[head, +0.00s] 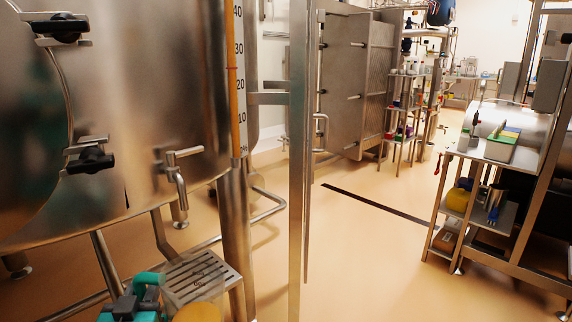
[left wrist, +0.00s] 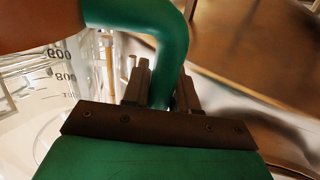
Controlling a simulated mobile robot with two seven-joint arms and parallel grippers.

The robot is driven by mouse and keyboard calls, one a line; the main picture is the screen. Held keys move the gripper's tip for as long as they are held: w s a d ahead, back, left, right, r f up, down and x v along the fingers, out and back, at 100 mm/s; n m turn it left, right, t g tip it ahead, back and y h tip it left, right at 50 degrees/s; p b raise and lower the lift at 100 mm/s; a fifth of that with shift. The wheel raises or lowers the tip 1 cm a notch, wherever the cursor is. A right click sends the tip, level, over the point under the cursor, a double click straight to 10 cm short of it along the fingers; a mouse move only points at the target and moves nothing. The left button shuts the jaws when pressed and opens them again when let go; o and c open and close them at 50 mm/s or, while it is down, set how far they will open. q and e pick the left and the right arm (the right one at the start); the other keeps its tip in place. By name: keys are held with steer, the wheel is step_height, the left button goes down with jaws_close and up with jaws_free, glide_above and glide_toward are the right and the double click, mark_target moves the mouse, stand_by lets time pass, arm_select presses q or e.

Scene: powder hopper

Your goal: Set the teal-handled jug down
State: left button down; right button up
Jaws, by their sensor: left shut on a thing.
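The clear jug (head: 207,291) with printed volume marks is at the bottom edge of the head view, partly cut off. It overlaps the slotted metal shelf (head: 177,274) in the picture; I cannot tell whether it touches it. Its teal handle (left wrist: 172,32) fills the top middle of the left wrist view, with the marked jug wall (left wrist: 62,100) to the left. My left gripper (left wrist: 161,85) is shut on the handle; the dark fingers sit either side of it. In the head view the left gripper (head: 148,293) is left of the jug. My right gripper is not in view.
A large steel vessel (head: 130,110) with a tap (head: 178,178) stands above the shelf. A steel post (head: 299,150) rises to the right. A bench with shelves (head: 490,160) stands at far right. The floor between is clear.

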mark_target(166, 305)
arm_select(q)
steer(key=s+d+r+m+h+p, duration=0.1)
steer(key=s+d+r+h+p, duration=0.1)
steer(key=s+d+r, duration=0.4)
steer(key=s+d+p, duration=0.1)
steer(key=s+d, duration=0.2)
steer(key=shift+d+r+m+h, duration=0.15)
steer(key=shift+r+m+h, duration=0.15)
steer(key=shift+r+h, duration=0.1)
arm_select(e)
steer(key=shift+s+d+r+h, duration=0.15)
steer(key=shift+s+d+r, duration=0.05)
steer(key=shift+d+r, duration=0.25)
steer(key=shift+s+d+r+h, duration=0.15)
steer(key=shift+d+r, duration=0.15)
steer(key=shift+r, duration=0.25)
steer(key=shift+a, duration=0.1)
